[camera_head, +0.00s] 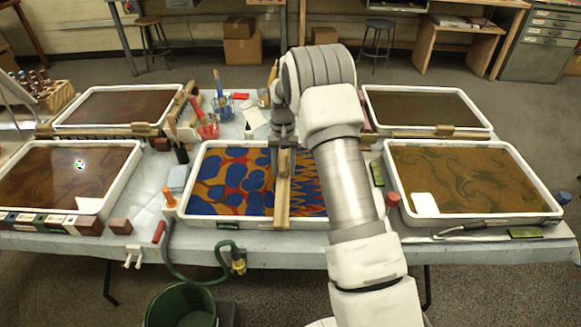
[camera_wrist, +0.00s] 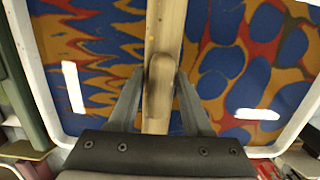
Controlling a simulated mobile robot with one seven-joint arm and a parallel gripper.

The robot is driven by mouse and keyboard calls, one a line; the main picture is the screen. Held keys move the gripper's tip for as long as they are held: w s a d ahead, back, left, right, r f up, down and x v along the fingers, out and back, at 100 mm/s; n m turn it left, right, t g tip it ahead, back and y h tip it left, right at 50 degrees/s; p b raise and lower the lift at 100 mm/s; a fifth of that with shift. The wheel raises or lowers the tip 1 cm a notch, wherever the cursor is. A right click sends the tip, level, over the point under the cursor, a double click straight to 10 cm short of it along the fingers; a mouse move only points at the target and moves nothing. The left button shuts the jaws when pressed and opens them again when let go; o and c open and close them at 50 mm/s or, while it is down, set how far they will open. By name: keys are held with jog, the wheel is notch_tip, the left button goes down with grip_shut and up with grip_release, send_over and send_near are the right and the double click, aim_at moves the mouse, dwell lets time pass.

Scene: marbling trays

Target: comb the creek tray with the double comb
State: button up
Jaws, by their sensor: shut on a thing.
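The middle tray (camera_head: 300,222) has a white rim and holds blue, red and yellow paint. Left of the comb in the head view the paint lies in rounded blue blobs; right of it the paint is drawn into jagged zigzags. A long wooden comb (camera_head: 282,205) spans the tray from back to front. My gripper (camera_head: 283,146) is above the tray, shut on the comb's handle. In the wrist view the handle (camera_wrist: 160,88) sits between the fingers of my gripper (camera_wrist: 158,100). The comb's teeth are hidden, and no tray label is readable.
Two trays stand at left (camera_head: 125,166) (camera_head: 160,118) and two at right (camera_head: 545,208) (camera_head: 480,124). Other combs (camera_head: 95,131) (camera_head: 430,132) lie by the back trays. Cups with brushes (camera_head: 207,128) stand behind the middle tray. A green hose (camera_head: 178,272) hangs in front.

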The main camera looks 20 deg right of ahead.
jog(key=shift+w+a+p, duration=0.15)
jog(key=shift+w+a, duration=1.15)
jog(key=shift+a, duration=2.7)
jog(key=shift+w+a+p, duration=0.1)
jog(key=shift+w+a, duration=1.2)
jog(key=shift+a, duration=2.75)
jog(key=shift+w+a+p, duration=0.15)
jog(key=shift+w+a, duration=1.15)
jog(key=shift+a, duration=2.7)
jog(key=shift+r+p, duration=1.65)
jog(key=shift+r, duration=0.9)
jog(key=shift+r+p, duration=1.75)
jog(key=shift+r, duration=0.25)
